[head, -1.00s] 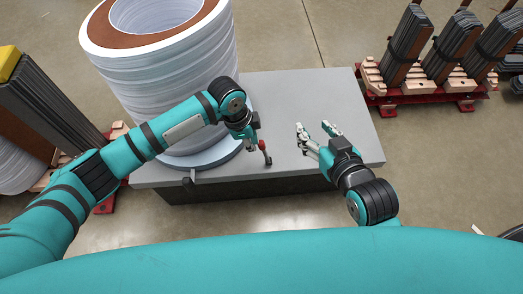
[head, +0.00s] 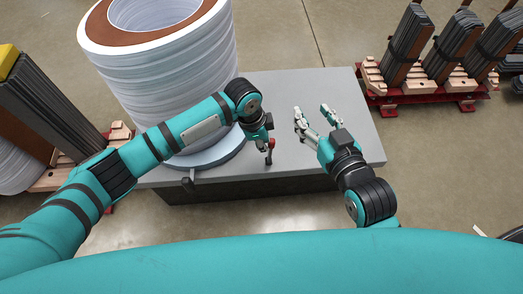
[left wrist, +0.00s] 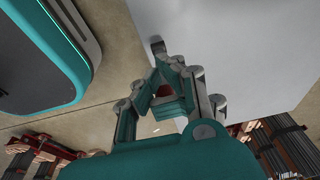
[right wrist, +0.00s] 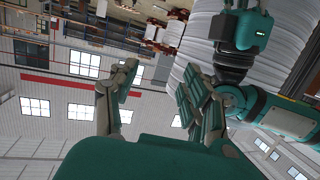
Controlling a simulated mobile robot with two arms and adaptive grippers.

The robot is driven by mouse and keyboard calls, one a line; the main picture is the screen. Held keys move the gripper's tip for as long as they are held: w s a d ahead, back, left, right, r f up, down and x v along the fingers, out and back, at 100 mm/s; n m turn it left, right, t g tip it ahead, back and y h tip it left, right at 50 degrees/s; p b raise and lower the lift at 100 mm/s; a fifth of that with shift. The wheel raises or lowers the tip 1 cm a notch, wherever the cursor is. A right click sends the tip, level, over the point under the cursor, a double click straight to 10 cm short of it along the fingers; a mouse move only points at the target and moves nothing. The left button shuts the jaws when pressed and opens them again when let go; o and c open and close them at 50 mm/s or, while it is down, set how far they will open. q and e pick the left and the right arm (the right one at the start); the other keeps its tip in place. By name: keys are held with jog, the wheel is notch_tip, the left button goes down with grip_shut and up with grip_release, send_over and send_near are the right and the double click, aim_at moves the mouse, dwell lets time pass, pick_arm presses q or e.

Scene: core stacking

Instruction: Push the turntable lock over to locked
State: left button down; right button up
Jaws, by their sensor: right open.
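The turntable lock is a short lever with a red knob (head: 271,143) near the front edge of the grey platform, standing near upright on a dark foot in the head view. My left gripper (head: 263,149) is at its left side and seems to touch it. My right gripper (head: 315,115) is open and empty above the platform, right of the lever. It also shows open in the right wrist view (right wrist: 158,82).
The turntable (head: 216,157) carries a large white-wrapped coil (head: 185,75) on the left of the platform (head: 335,90). A dark block (head: 188,184) is at the front edge. Stacked cores on red pallets (head: 425,95) stand at the right. The platform's right part is clear.

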pick_arm(q)
jog(key=shift+d+f, duration=0.45)
jog(key=shift+d, duration=0.3)
jog(key=shift+d+f+b, duration=0.15)
jog(key=shift+d+b, duration=0.3)
jog(key=shift+d, duration=0.15)
jog(key=shift+d+f+b, duration=0.25)
jog(key=shift+d, duration=0.3)
jog(key=shift+d+f+b, duration=0.2)
jog(key=shift+d+b, duration=0.05)
jog(key=shift+d, duration=0.3)
pick_arm(e)
notch_tip(320, 180, up, 8)
jog(key=a+t+y, duration=0.1)
jog(key=t, duration=0.4)
jog(key=shift+w+a+r, duration=0.15)
jog(key=shift+w+a, duration=0.05)
jog(key=shift+w, duration=0.1)
